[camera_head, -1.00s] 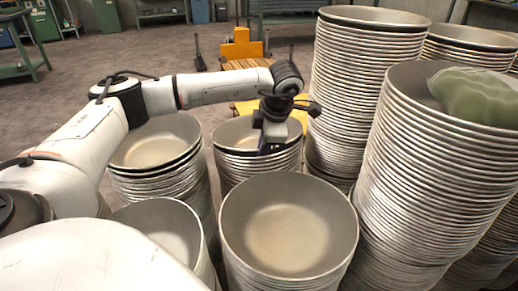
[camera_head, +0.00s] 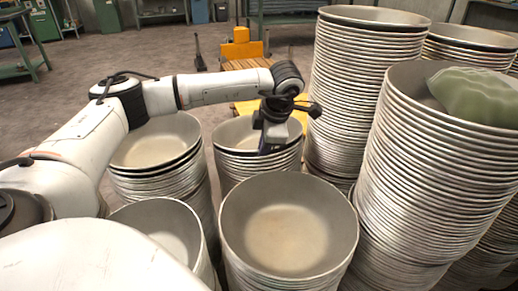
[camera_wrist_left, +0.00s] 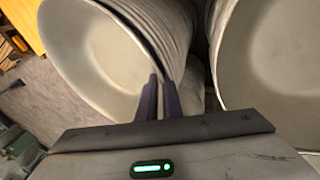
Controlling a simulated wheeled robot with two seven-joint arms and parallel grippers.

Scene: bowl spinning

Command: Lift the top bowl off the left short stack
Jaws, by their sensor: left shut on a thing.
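My left gripper (camera_head: 268,149) reaches down to the front rim of the top bowl (camera_head: 235,134) on a short stack at the back middle. In the left wrist view, the gripper's dark purple fingers (camera_wrist_left: 159,97) are shut on the rim of that bowl (camera_wrist_left: 95,60), one on each side of the wall. The bowl looks empty and still sits in or just at the top of its stack (camera_head: 240,171); I cannot tell if there is a gap under it. The gripper hides part of the front rim. My right gripper is not in view.
Short bowl stacks stand at the back left (camera_head: 155,150), front left (camera_head: 160,228) and front middle (camera_head: 288,225). Tall stacks (camera_head: 360,80) rise close on the right, one (camera_head: 435,150) with a green sack (camera_head: 478,95) on top. A yellow pallet cart (camera_head: 245,50) stands behind.

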